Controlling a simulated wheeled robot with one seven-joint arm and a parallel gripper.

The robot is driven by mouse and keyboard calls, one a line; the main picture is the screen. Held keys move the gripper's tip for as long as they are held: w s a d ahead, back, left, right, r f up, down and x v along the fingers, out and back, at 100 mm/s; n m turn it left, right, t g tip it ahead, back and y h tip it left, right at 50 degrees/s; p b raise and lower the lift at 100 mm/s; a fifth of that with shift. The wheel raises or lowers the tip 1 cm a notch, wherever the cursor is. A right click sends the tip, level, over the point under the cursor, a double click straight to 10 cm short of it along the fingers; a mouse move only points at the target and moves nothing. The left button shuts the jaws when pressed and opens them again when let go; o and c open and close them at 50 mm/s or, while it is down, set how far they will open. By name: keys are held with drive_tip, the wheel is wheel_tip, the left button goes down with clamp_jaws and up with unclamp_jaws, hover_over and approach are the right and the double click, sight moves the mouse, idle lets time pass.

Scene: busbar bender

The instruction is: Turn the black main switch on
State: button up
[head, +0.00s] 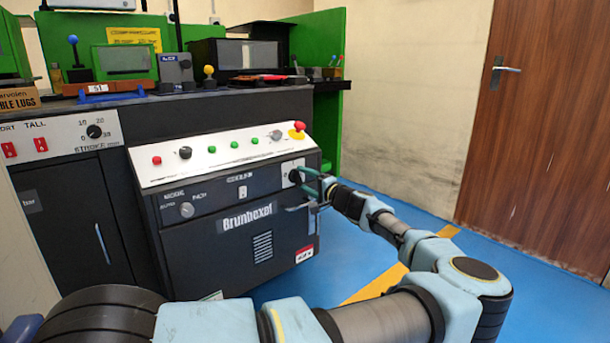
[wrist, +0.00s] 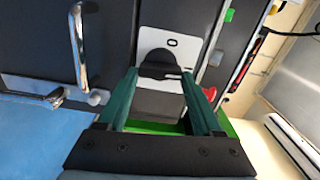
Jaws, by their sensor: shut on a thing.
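The black main switch (wrist: 158,64) is a round knob on a white plate marked 0 (wrist: 172,43) in the wrist view. In the head view its pale plate (head: 291,167) is at the right end of the machine's dark front, below the sloped control panel. My gripper (wrist: 160,74) has its two green fingers on either side of the switch, shut on it. It also shows in the head view (head: 299,180), reaching the switch from the right. The fingers partly cover the switch in the head view. I cannot tell the knob's exact pointing.
The white sloped panel (head: 225,153) carries several buttons and a red emergency stop (head: 298,128). A metal handle (wrist: 79,45) stands out beside the switch in the wrist view. Blue floor (head: 400,221) is open right of the machine, before a brown door (head: 535,130).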

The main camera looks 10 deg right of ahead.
drive_tip(key=shift+m+p, duration=0.35)
drive_tip(key=shift+m, duration=0.35)
drive_tip(key=o, duration=1.4)
drive_tip(key=shift+c, duration=0.2)
drive_tip(key=p+v, duration=0.2)
drive_tip(key=v, duration=0.9)
drive_tip(key=shift+w, duration=0.1)
